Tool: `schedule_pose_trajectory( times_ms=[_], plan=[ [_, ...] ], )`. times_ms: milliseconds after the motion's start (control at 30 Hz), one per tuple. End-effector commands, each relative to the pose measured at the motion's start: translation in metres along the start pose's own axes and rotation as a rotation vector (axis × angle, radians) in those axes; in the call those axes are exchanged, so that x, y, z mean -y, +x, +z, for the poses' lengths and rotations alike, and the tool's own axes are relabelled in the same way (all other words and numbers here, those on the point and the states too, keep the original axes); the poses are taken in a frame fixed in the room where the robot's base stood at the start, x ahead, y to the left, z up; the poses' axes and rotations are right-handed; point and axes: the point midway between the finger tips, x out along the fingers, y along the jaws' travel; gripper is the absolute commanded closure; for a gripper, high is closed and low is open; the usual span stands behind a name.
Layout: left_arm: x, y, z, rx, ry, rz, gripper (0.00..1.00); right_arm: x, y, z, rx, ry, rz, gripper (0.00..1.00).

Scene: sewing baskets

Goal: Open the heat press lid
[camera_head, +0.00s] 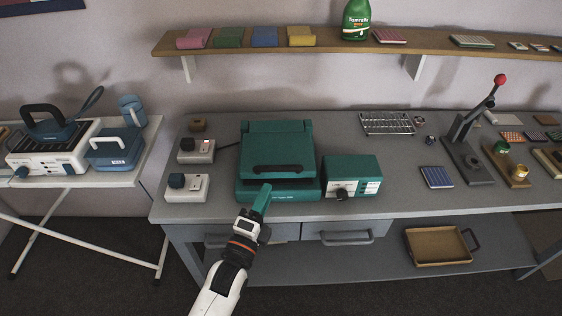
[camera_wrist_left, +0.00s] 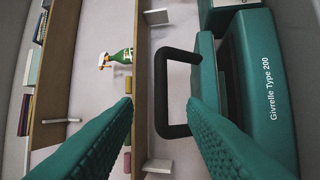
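The teal heat press (camera_head: 278,145) sits on the grey workbench with its lid down over the base. A black U-shaped handle (camera_head: 277,170) is on the lid's front edge. My left gripper (camera_head: 265,188), with teal fingers, is just in front of the press, below the handle in the picture. In the left wrist view the gripper (camera_wrist_left: 162,103) is open, and the black handle (camera_wrist_left: 160,92) shows between and beyond its fingertips; I cannot tell whether they touch. The press base (camera_wrist_left: 265,80) shows at the right, beside a dark gap under the lid. My right gripper is not in view.
A teal control box (camera_head: 350,177) stands right of the press, and two small switch boxes (camera_head: 186,187) stand left. A lever press (camera_head: 468,145) and a wire rack (camera_head: 388,123) are further right. A shelf (camera_head: 350,40) with a green bottle (camera_head: 356,20) hangs above.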

Motion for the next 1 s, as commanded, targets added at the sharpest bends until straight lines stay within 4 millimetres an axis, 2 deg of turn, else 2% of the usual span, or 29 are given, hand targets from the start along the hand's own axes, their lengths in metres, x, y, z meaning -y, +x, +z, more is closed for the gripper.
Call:
schedule_pose_trajectory(
  times_ms=[300, 500, 700, 1000],
  plan=[
    [-0.001, 0.063, 0.0, 0.0, -0.002, -0.001, 0.62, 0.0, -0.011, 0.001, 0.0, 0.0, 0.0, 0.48],
    [0.0, 0.095, 0.0, 0.0, -0.003, -0.003, 0.62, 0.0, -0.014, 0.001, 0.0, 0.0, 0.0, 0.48],
    [0.002, 0.108, 0.0, 0.0, -0.004, -0.005, 0.62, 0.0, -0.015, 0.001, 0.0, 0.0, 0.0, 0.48],
    [0.002, 0.11, 0.0, 0.0, -0.004, -0.004, 0.64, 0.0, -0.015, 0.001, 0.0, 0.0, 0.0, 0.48]
  ],
)
